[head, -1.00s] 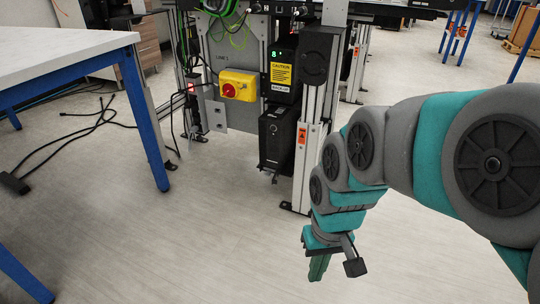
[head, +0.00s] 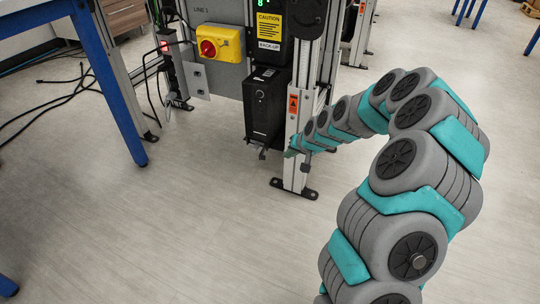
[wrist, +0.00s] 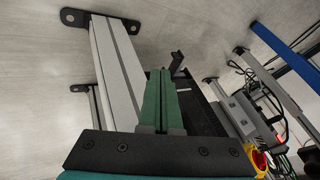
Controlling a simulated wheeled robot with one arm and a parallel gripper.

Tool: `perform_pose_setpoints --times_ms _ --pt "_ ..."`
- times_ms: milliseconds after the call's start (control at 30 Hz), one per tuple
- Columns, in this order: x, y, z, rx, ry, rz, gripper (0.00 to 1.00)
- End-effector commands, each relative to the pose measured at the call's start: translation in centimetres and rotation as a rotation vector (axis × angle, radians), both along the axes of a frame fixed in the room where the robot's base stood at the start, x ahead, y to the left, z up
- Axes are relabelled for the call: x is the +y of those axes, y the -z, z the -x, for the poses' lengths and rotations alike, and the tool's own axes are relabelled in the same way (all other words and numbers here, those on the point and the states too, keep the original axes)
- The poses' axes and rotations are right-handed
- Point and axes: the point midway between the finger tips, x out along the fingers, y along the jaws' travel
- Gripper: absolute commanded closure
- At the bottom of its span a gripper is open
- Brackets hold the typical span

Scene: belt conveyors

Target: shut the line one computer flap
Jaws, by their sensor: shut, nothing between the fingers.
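The line one computer (head: 265,105) is a black upright box on the frame under the LINE 1 panel. A small dark piece (head: 262,150) sticks out at its lower front edge; it looks like the flap standing open. In the wrist view a dark piece (wrist: 177,62) juts out beyond the fingertips, by the black computer side (wrist: 198,108), and seems to be the same flap. My gripper (head: 291,151) is low beside the computer's right side, in front of the metal post. Its green fingers (wrist: 158,88) are shut and empty. I cannot tell whether they touch anything.
The pale metal post (head: 296,165) with a black foot plate stands right beside my gripper. A yellow switch box with a red knob (head: 218,45) is above left. A blue table leg (head: 112,85) and cables are at left. The floor in front is clear.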

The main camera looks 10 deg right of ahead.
Motion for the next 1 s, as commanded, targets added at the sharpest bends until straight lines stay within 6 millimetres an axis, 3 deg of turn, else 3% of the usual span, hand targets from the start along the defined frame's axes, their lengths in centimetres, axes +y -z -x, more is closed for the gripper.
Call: perform_pose_setpoints --times_ms 33,233,800,1000 --pt "-0.6 1.0 -0.4 -0.005 0.017 -0.001 1.0" --pt "-1.1 2.1 -1.3 -0.015 0.036 -0.003 1.0" --pt "1.0 9.3 -6.2 -0.016 0.034 -0.002 1.0" --pt "3.2 9.6 -7.5 -0.016 0.031 0.0 1.0"
